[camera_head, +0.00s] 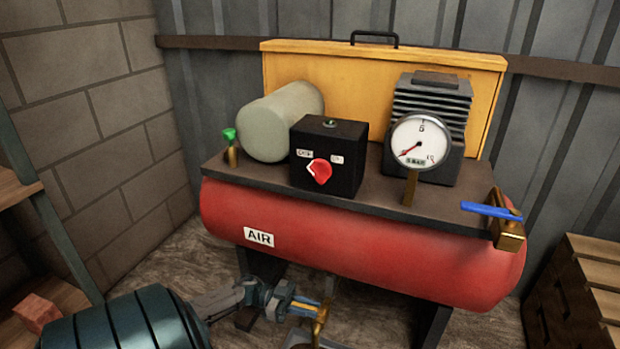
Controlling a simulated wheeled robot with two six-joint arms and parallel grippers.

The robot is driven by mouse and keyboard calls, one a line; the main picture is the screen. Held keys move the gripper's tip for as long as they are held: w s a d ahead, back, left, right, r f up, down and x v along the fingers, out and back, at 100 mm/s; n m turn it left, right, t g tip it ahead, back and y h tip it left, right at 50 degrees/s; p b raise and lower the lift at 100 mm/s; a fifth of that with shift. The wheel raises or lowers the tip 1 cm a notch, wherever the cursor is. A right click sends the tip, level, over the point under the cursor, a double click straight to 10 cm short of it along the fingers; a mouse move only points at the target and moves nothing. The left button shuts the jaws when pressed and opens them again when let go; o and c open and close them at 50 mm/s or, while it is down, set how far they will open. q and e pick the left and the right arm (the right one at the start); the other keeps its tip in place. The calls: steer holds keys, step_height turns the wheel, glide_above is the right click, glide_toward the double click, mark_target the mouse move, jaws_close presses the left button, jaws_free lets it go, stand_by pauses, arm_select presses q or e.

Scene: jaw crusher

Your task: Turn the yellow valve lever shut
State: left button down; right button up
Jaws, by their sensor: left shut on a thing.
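The yellow valve lever (306,300) shows low in the middle of the view, below the red air tank. It runs roughly sideways, just left of a brass valve body (320,322). My left gripper (290,301) comes in from the left and is shut on the yellow lever, its fingers hiding part of it. The lower end of the valve is cut off by the bottom edge of the picture. My right gripper is not in view.
Above stands the red AIR tank (350,246) with a red switch knob (320,172), a gauge (418,141), and a blue lever (491,210). A dark ribbed drum (135,322) fills the lower left. Wooden crates (575,295) stand at the right. Dark tank legs flank the valve.

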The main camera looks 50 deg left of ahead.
arm_select(q)
steer(key=shift+w+m+g+h+b, duration=0.1)
steer(key=shift+m+g+h+b, duration=0.3)
steer(key=shift+m+g+b, duration=0.25)
steer(key=c, duration=1.3)
jaws_free()
steer(key=shift+a, duration=0.1)
steer(key=v, duration=1)
steer(key=shift+a, duration=0.4)
